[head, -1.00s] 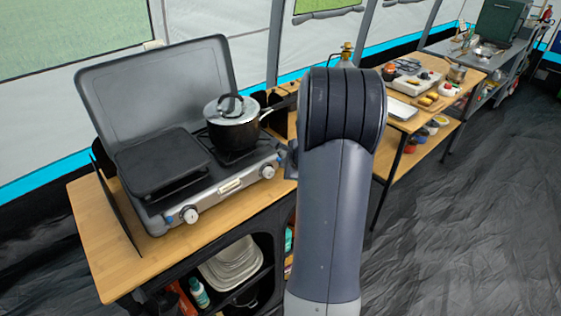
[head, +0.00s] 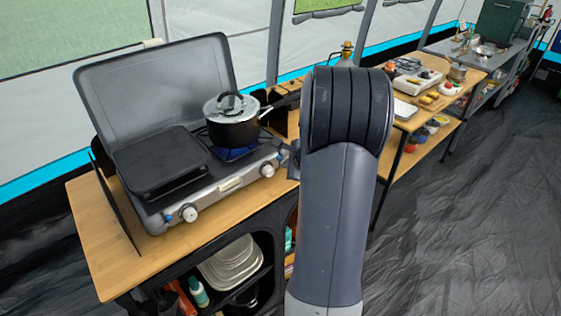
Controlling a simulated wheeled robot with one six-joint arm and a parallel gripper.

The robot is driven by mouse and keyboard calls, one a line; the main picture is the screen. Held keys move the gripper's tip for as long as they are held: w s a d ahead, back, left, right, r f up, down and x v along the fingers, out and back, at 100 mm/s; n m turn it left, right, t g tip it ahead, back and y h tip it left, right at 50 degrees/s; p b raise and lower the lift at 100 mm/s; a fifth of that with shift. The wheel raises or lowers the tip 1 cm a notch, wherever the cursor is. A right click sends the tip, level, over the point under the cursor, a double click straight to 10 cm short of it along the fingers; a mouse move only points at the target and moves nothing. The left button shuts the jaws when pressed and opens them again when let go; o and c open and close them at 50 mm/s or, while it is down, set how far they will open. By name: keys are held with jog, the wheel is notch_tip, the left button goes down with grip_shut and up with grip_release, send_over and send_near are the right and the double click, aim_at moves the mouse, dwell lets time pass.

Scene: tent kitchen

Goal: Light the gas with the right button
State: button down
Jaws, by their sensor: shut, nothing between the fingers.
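The grey two-burner gas stove (head: 230,184) stands on the wooden counter with its lid up. A black pot (head: 233,131) with a lid sits on the right burner, and a blue flame (head: 232,154) shows under it. The right knob (head: 267,170) is on the front panel, with the small blue right button (head: 281,158) at the panel's right end. The left knob (head: 190,214) and the blue left button (head: 168,217) are at the other end. My arm stands just right of the stove. My gripper's fingers are hidden behind it.
A black griddle plate (head: 160,164) covers the left burner. A gas bottle (head: 345,55) stands behind my arm. A second table (head: 396,121) with food and dishes is to the right. Open dark floor lies at the right.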

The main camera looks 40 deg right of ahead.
jog(key=shift+s, duration=0.15)
jog(key=s+b, duration=0.1)
jog(key=s, duration=0.1)
jog(key=s+b, duration=0.1)
jog(key=s, duration=0.1)
jog(key=shift+s+d, duration=0.2)
jog(key=shift+s, duration=0.2)
jog(key=shift+w, duration=0.1)
dwell(0.4)
jog(key=w+p, duration=0.1)
jog(key=w, duration=0.1)
jog(key=shift+w+a+r+p, duration=0.15)
jog(key=shift+w+p, duration=0.15)
jog(key=shift+p, duration=0.05)
jog(key=s+b, duration=0.1)
jog(key=s, duration=0.5)
jog(key=shift+s+d+f, duration=0.2)
jog(key=shift+s+d, duration=0.1)
jog(key=shift+s, duration=0.05)
